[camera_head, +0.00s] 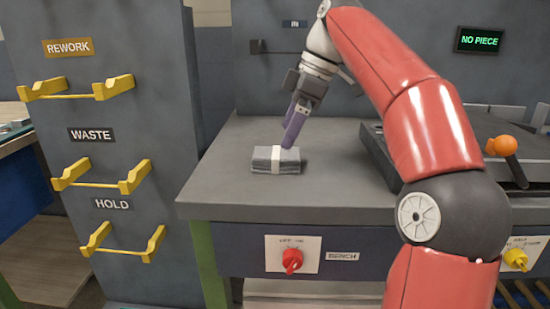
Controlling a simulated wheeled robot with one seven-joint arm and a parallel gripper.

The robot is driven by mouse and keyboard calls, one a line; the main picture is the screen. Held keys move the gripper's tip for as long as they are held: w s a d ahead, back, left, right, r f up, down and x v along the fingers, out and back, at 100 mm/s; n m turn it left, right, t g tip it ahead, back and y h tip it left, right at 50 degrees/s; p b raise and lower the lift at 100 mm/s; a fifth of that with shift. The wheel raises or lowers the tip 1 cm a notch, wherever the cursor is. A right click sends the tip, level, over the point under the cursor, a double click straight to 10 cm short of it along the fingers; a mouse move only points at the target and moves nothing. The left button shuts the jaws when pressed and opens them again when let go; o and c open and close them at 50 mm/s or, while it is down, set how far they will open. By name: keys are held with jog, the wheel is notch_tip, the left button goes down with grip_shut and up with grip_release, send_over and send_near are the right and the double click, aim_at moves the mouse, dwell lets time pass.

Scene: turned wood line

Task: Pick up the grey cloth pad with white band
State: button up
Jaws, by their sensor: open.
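The grey cloth pad (262,161) lies on the grey bench top, near its front left. A white band runs across its middle. My gripper (291,139) reaches down from above on my red arm, with its purple fingers slanting toward the pad's right half. The fingertips are just above or behind the pad's top back edge; I cannot tell whether they touch it. The fingers overlap in this view, so the gap between them hardly shows. The gripper is open and the pad is not held.
Yellow hooks under REWORK, WASTE and HOLD labels stick out from a grey panel (135,40) at left. A dark machine bed with an orange knob (506,145) stands right of the pad. A screen (478,40) reads NO PIECE. The bench top (215,180) is clear left of the pad.

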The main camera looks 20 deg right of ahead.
aim_at(279, 152)
jog(key=shift+s+a+b+x, duration=0.15)
jog(key=shift+b+x, duration=0.2)
jog(key=shift+x, duration=1)
jog(key=shift+s+a+b+x, duration=0.1)
jog(key=shift+s+b+x, duration=0.2)
jog(key=shift+x, duration=1.1)
jog(key=shift+f+b, duration=0.2)
jog(key=shift+b, duration=0.1)
